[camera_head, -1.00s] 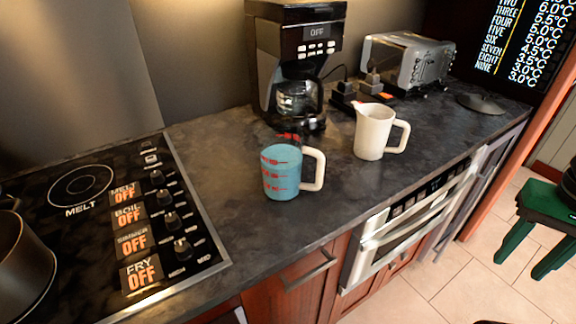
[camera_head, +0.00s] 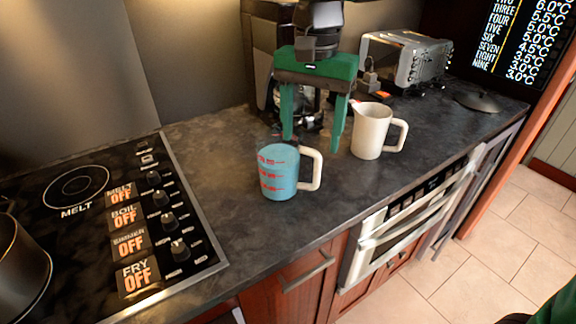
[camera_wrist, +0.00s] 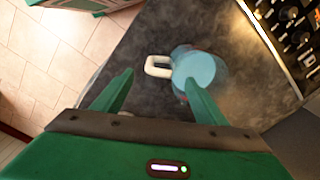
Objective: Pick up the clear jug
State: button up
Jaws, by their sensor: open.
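The clear jug (camera_head: 278,172) looks blue and see-through, with red markings and a white handle (camera_head: 309,168) on its right. It stands upright on the counter. In the wrist view the jug (camera_wrist: 203,68) is seen from above, its handle pointing left. My green gripper (camera_head: 310,145) is open and empty, fingers pointing down, above and behind the jug in the head view. In the wrist view the handle lies between the fingertips (camera_wrist: 160,77) in the picture, and the right finger overlaps the jug's lower edge. I cannot see any contact.
A white jug (camera_head: 371,131) stands to the right of the clear jug. A coffee maker (camera_head: 262,60) is behind, partly hidden by my gripper. A toaster (camera_head: 405,60) is at the back right. A stove (camera_head: 120,225) is left. The dark counter (camera_head: 225,145) between is clear.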

aim_at(308, 148)
jog(key=shift+a+f, duration=0.2)
jog(key=shift+f, duration=0.05)
notch_tip(308, 148, down, 4)
jog(key=shift+f, duration=0.25)
jog(key=shift+d+f, duration=0.15)
jog(key=shift+f, duration=3)
jog(key=shift+c, duration=0.6)
grip_shut()
